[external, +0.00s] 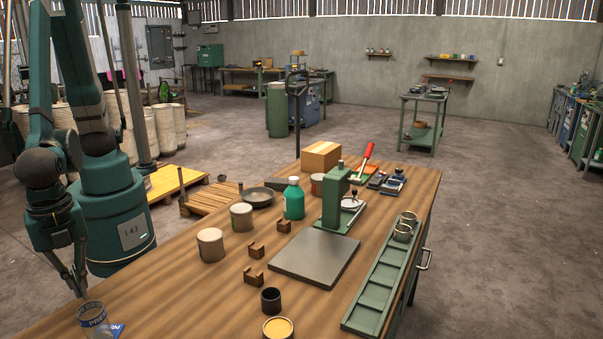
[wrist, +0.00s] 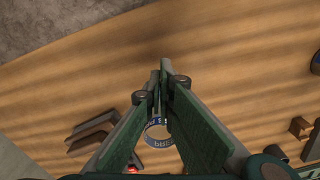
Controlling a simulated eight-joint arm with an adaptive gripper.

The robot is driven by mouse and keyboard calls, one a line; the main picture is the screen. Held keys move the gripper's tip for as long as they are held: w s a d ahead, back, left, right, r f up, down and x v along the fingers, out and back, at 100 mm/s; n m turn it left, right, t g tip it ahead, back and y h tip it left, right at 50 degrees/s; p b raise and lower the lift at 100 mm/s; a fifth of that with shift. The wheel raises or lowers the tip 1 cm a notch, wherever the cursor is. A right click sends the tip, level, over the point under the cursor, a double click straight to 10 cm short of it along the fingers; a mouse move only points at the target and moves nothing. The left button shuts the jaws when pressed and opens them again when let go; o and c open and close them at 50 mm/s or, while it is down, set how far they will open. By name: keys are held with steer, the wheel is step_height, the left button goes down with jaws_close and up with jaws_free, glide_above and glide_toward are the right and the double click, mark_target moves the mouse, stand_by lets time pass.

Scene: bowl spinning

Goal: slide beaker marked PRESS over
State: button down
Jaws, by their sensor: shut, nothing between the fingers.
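A clear beaker with a blue band (external: 92,316) stands at the near left end of the wooden table in the external view. Letters beginning "PRE" show on its band. In the wrist view a round rim with a blue lettered band (wrist: 158,139) shows between my finger pads, partly hidden by them. My gripper (external: 80,293) is shut and empty, pointing down just above and beside the beaker. Its fingertips meet in the wrist view (wrist: 161,72). I cannot tell whether it touches the beaker.
A blue-and-white card (external: 112,330) lies beside the beaker. A dark cup (external: 271,300), a tan-filled cup (external: 278,328), wooden blocks (external: 254,277), a grey plate (external: 315,258) and a green press (external: 334,200) stand further right. A green tray (external: 372,300) holds glass beakers. Bare table lies between.

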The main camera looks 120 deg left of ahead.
mark_target(90, 315)
steer(key=shift+f, duration=1.95)
steer(key=shift+w+d+f, duration=0.1)
steer(key=shift+w+d, duration=0.2)
steer(key=shift+w, duration=0.65)
steer(key=shift+w+d, duration=0.3)
steer(key=shift+w, duration=0.6)
steer(key=shift+w, duration=0.1)
steer(key=shift+w+d+b, duration=0.25)
steer(key=shift+w, duration=0.4)
steer(key=shift+w+d+b, duration=0.2)
steer(key=shift+w+b, duration=0.05)
steer(key=shift+w, duration=0.4)
steer(key=shift+s, duration=0.15)
